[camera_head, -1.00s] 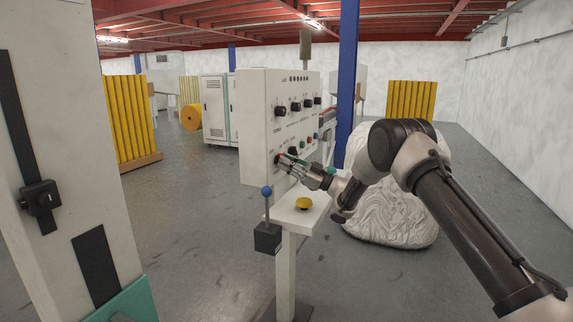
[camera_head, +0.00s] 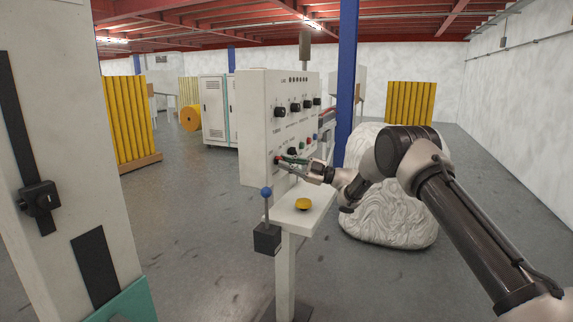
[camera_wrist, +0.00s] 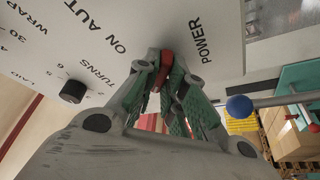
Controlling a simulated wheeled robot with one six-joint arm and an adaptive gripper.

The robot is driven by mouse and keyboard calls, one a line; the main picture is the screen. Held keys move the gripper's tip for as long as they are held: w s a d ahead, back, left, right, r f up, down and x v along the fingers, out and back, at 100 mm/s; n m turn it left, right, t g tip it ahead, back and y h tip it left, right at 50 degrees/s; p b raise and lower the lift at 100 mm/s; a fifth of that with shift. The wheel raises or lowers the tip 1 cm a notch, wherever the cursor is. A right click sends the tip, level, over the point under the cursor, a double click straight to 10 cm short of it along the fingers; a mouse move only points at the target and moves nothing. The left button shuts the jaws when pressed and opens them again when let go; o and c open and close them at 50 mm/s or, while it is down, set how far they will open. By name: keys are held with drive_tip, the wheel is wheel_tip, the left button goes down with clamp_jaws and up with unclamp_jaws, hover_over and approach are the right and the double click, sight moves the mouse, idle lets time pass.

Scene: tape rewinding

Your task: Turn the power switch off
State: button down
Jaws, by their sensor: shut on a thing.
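The white control panel (camera_head: 253,115) stands upright in the middle of the head view. The red power switch (camera_wrist: 166,62) shows in the wrist view beside the printed word POWER. My gripper (camera_head: 283,159) is at the lower left of the panel face. In the wrist view my gripper (camera_wrist: 165,72) has its fingertips closed around the red switch, one on each side. The fingers partly hide the switch, so its exact turned position cannot be told.
A blue-knobbed lever (camera_head: 266,191) and a yellow button (camera_head: 303,204) are below the panel. Several black knobs (camera_head: 295,107) are on its face. A wrapped white bundle (camera_head: 390,215) stands behind my arm. A blue post (camera_head: 347,70) rises behind the panel.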

drive_tip(key=shift+f, duration=0.1)
drive_tip(key=c, duration=1.5)
unclamp_jaws()
drive_tip(key=v, duration=1.2)
